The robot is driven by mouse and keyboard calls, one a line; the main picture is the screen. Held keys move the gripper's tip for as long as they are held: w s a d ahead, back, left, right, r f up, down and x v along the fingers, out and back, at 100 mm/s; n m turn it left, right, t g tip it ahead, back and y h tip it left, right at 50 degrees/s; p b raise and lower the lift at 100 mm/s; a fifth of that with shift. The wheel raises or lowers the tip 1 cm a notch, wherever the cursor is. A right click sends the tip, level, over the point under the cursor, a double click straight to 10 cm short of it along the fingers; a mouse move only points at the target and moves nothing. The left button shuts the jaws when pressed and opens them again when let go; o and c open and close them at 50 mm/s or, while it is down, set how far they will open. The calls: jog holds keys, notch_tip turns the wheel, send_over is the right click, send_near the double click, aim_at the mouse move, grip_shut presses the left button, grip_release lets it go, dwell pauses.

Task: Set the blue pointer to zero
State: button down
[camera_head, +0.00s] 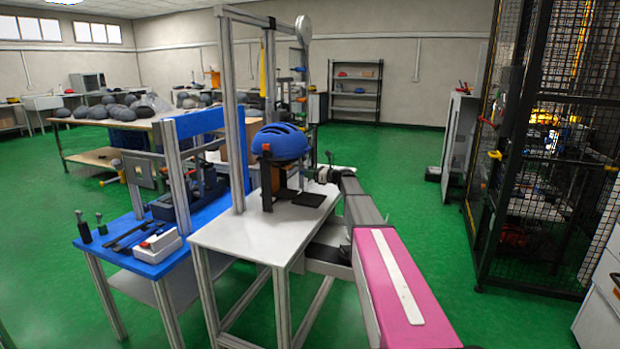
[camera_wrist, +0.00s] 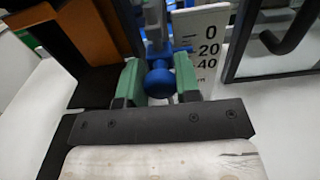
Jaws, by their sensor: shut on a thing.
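In the wrist view a blue round knob (camera_wrist: 160,82) sits between the green fingers of my gripper (camera_wrist: 159,82), which is shut on it. Blue parts of the pointer (camera_wrist: 162,48) show just beyond the knob, beside a white scale (camera_wrist: 207,50) marked 0, 20 and 40. The blue edge meets the scale near the 20 mark, but the exact reading is hard to tell. In the head view my gripper (camera_head: 320,173) is at the right side of the white table's top; the knob and scale are too small to make out there.
A blue helmet (camera_head: 281,141) rests on a stand on the white table (camera_head: 232,236), under a metal frame (camera_head: 229,100). A blue bench (camera_head: 148,262) with tools stands to the left. A black mesh cage (camera_head: 540,200) is at the right. Green floor between is clear.

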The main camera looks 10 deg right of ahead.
jog(key=shift+r, duration=0.8)
jog(key=c, duration=0.8)
grip_release()
jog(key=shift+c, duration=0.2)
jog(key=shift+d, duration=0.1)
jog(key=v, duration=1)
jog(key=shift+s+d, duration=0.2)
jog(key=shift+d, duration=0.05)
jog(key=shift+s, duration=0.1)
